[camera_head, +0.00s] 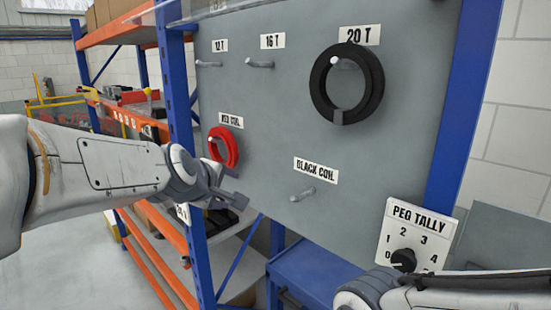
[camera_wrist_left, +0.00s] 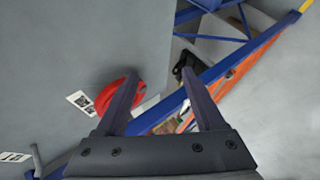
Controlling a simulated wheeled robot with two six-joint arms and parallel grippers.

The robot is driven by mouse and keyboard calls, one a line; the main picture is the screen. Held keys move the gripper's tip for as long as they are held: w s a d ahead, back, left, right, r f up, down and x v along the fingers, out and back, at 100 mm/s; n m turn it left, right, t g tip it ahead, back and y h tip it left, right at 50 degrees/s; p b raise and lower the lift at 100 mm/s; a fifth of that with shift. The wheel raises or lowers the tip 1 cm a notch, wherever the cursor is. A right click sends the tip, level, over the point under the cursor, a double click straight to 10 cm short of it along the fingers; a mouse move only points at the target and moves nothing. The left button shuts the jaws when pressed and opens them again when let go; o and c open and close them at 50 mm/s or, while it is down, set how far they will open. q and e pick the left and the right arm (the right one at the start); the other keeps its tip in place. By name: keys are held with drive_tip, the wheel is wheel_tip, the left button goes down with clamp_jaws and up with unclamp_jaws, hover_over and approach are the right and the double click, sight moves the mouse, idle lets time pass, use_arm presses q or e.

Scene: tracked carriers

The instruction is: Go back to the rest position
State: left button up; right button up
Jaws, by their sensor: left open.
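My left gripper (camera_head: 228,198) is open and empty in front of the grey peg board (camera_head: 270,120). In the left wrist view, its two fingers (camera_wrist_left: 165,108) stand apart with nothing between them. A red coil (camera_head: 232,150) hangs on the peg labelled for red, just above the gripper and apart from it as far as I can tell. The red coil also shows beside the left finger in the left wrist view (camera_wrist_left: 108,92). My right arm's wrist shows at the bottom right of the head view; its fingers are out of frame.
A black coil (camera_head: 372,88) hangs on the 20 T peg. The 12 T peg (camera_head: 208,64), 16 T peg (camera_head: 260,64) and black coil peg (camera_head: 302,195) are bare. A peg tally dial (camera_head: 403,260) is near my right arm. A blue and orange rack (camera_head: 165,225) stands left.

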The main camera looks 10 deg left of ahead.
use_arm(q)
drive_tip(key=s+d+f+m+g+h+b, duration=0.2)
drive_tip(key=s+d+f+m+g, duration=0.1)
drive_tip(key=s+d+f+m, duration=0.5)
drive_tip(key=s+d+f+m+g+y+b, duration=0.1)
drive_tip(key=s+d+f+m+g+b, duration=0.1)
drive_tip(key=s+f+m+g, duration=0.2)
drive_tip(key=s+d+f+m+g+y+b, duration=0.1)
drive_tip(key=s+f+m+g, duration=0.3)
drive_tip(key=s+f+m, duration=0.5)
drive_tip(key=s+d+f+b, duration=0.1)
drive_tip(key=s+f, duration=0.3)
drive_tip(key=s, duration=0.5)
drive_tip(key=shift+f+m+b, duration=0.35)
drive_tip(key=shift+m+b, duration=0.05)
